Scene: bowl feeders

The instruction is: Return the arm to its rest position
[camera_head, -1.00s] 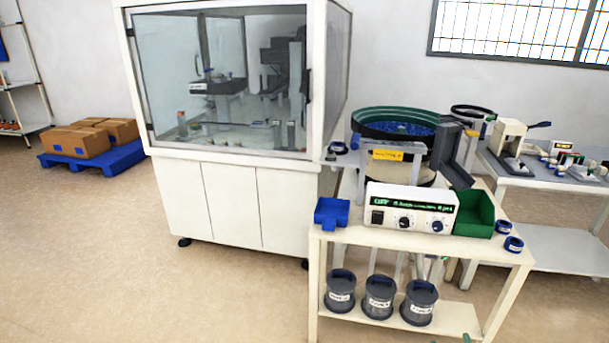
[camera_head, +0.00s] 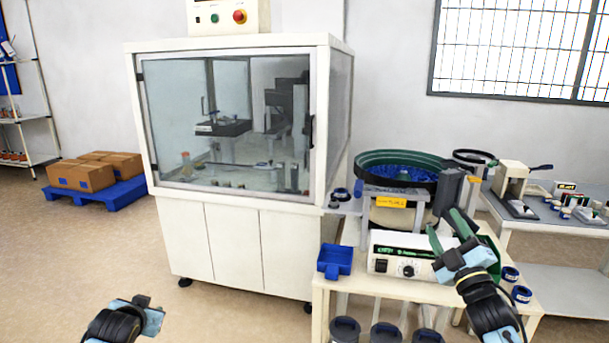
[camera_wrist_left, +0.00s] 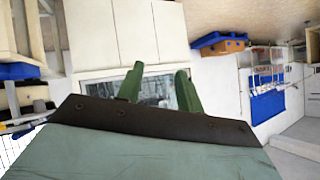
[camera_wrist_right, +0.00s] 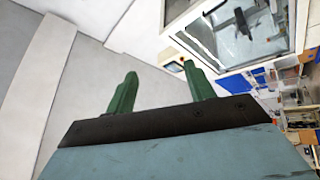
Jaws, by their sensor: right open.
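My right arm comes up from the bottom right in the head view, in front of the feeder table. Its gripper (camera_head: 448,230) has two green fingers, apart and pointing up, overlapping the white control box in the picture. In the right wrist view the fingers (camera_wrist_right: 160,82) stand apart with nothing between them. My left arm shows only as a dark and light-blue link at the bottom left of the head view; its fingers are not visible there. In the left wrist view the left gripper's green fingers (camera_wrist_left: 159,80) are apart and empty.
The feeder table (camera_head: 440,293) carries a bowl feeder (camera_head: 395,165), a control box (camera_head: 385,258) and a blue tray (camera_head: 334,260). A glass-fronted cabinet (camera_head: 240,222) stands left of it. A blue pallet (camera_head: 112,196) with boxes lies far left. Floor between is clear.

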